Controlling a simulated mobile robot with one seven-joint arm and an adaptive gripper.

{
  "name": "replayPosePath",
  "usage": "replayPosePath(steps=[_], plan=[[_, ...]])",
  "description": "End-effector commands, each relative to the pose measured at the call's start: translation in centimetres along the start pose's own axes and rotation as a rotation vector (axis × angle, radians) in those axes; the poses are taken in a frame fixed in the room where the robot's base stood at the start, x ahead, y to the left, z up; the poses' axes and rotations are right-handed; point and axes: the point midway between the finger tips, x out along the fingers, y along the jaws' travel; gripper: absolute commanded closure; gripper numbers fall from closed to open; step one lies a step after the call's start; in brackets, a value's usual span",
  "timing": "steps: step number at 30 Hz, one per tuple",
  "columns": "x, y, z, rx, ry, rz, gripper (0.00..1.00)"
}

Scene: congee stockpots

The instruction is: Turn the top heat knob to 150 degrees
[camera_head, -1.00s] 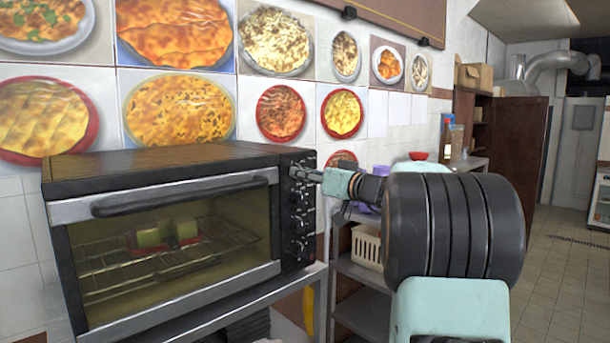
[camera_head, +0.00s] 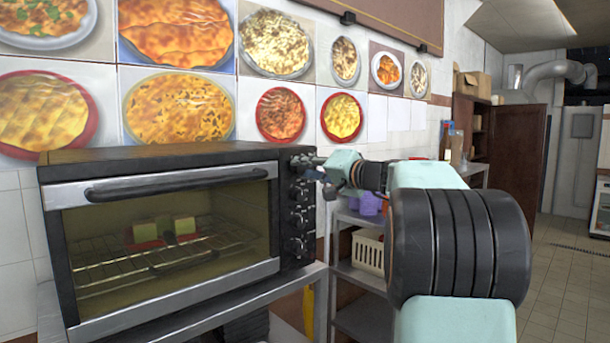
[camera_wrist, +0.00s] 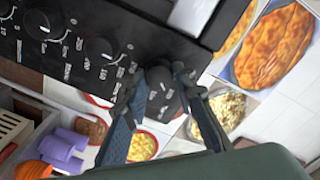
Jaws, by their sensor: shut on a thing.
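The black toaster oven (camera_head: 160,155) has a column of dark round knobs on its right front panel. In the wrist view the top heat knob (camera_wrist: 161,82) sits at the end of the row, between the two fingers of my gripper (camera_wrist: 158,72), which is shut on it. White markings surround the knobs, but the angle cannot be read.
Right of the oven stands a metal shelf (camera_head: 362,275) with a white basket (camera_head: 368,252) and purple cups (camera_head: 370,204). Food pictures cover the wall behind.

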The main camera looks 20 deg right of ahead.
Motion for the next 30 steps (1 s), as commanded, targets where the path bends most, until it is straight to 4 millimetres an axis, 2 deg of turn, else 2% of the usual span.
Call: replayPosePath(steps=[18,30], plan=[[0.00,0.14,-0.14,0.540,-0.029,0.006,0.99],[0.01,0.17,-0.08,0.704,-0.039,0.007,0.99]])
